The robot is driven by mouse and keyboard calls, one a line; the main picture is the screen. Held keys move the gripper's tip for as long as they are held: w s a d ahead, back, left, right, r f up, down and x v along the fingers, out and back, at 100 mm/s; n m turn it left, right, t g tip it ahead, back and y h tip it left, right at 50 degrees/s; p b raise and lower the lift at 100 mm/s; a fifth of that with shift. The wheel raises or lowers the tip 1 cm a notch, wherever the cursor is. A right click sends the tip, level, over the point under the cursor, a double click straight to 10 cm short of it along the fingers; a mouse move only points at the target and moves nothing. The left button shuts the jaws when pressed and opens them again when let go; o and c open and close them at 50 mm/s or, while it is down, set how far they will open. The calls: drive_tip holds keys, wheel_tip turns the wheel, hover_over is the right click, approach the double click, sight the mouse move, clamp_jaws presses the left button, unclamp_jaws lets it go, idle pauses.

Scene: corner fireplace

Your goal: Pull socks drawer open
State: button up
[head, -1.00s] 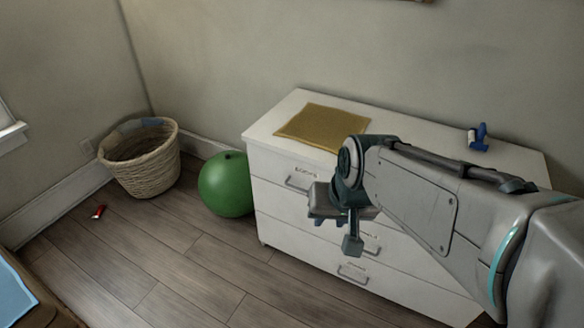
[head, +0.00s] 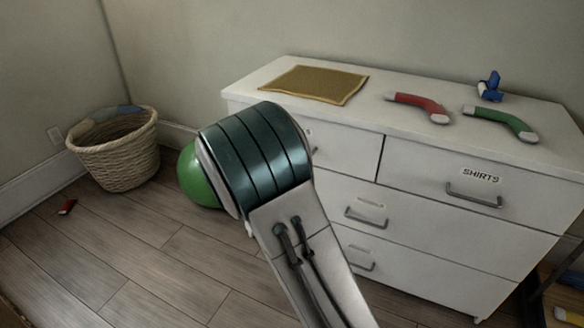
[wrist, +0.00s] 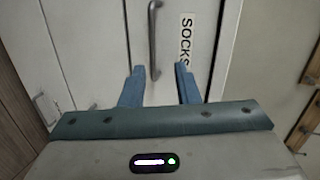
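The drawer front looks flush with the dresser. In the head view my arm hides my gripper and most of the top left drawer (head: 352,150).
The white dresser (head: 235,88) bears a yellow mat (head: 315,84), a red sock (head: 418,106), a green sock (head: 500,121) and a blue object (head: 490,86). A SHIRTS drawer (head: 425,172) is right. A green ball (head: 193,178) and a wicker basket (head: 115,155) stand left.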

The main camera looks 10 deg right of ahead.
drive_tip(key=shift+m+h, duration=0.9)
drive_tip(key=f+b+x, duration=0.1)
drive_tip(key=x, duration=0.3)
drive_tip(key=b+x, duration=0.1)
drive_tip(key=x, duration=0.4)
drive_tip(key=f+b+x, duration=0.1)
drive_tip(key=b+x, duration=0.1)
drive_tip(key=x, duration=0.3)
drive_tip(key=shift+s+f, duration=0.2)
drive_tip(key=shift+f, duration=0.15)
clamp_jaws()
